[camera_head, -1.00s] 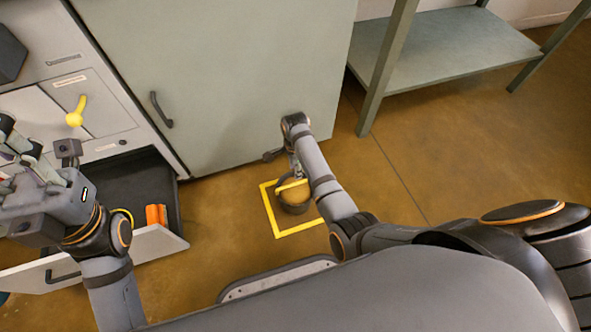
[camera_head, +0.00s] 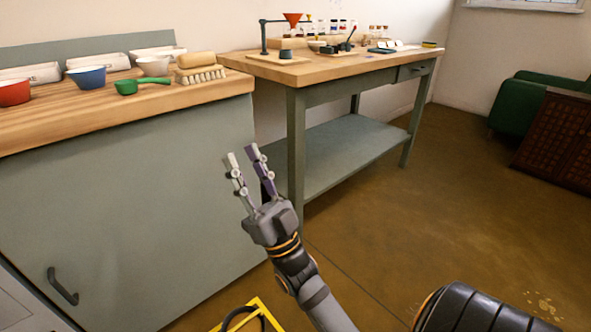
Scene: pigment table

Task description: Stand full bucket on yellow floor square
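The yellow floor square (camera_head: 262,304) is cut off by the bottom edge of the view, with only its far corner showing. A dark curved part of the bucket (camera_head: 240,311) shows there within the square; the rest of the bucket and its contents are out of view. My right gripper (camera_head: 241,154) is raised beyond and above the square, in front of the green cabinet and the bench. Its two fingers are spread apart with nothing between them. My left gripper is out of view.
The grey-green cabinet (camera_head: 125,215) carries bowls, a green scoop (camera_head: 140,86) and a brush (camera_head: 200,75). A wooden-topped bench (camera_head: 330,66) with a lower shelf stands behind my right gripper.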

